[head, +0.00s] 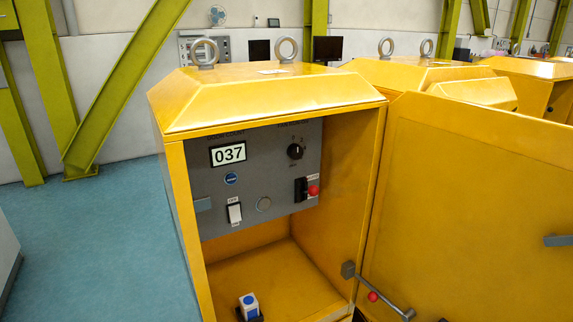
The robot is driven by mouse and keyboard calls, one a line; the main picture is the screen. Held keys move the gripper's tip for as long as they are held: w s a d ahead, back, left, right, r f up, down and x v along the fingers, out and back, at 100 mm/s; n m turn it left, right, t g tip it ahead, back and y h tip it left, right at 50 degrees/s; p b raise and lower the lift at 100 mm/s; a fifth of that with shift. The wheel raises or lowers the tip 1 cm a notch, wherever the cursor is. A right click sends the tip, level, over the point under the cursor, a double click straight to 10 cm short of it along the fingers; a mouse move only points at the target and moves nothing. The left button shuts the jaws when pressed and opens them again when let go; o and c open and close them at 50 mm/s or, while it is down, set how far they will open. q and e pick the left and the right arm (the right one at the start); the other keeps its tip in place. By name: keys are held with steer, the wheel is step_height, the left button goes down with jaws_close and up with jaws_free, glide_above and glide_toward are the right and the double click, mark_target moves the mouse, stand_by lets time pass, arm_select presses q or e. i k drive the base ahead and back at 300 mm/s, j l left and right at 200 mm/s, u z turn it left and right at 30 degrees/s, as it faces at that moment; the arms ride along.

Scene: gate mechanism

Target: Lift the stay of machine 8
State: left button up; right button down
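A yellow cabinet (270,92) stands open in the middle of the head view. No number 8 can be read on it; its panel display (229,154) reads 037. Its yellow door (470,190) is swung out to the right. A grey rod, seemingly the stay (392,301), slopes down to the right from a grey bracket (348,270) at the cabinet's right front edge, in front of the door. A red ball (373,296) shows beside the rod. The rod's lower end is close to the bottom edge of the view. Neither of my grippers is in view.
The grey panel (265,175) carries a black knob (295,151), a white switch (235,213) and a lever with a red tip (313,190). A blue and white switch (249,306) sits low inside. More yellow cabinets (420,72) stand behind. Blue floor (100,240) is clear at left.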

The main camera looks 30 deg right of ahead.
mark_target(406, 316)
steer(key=z, duration=1.65)
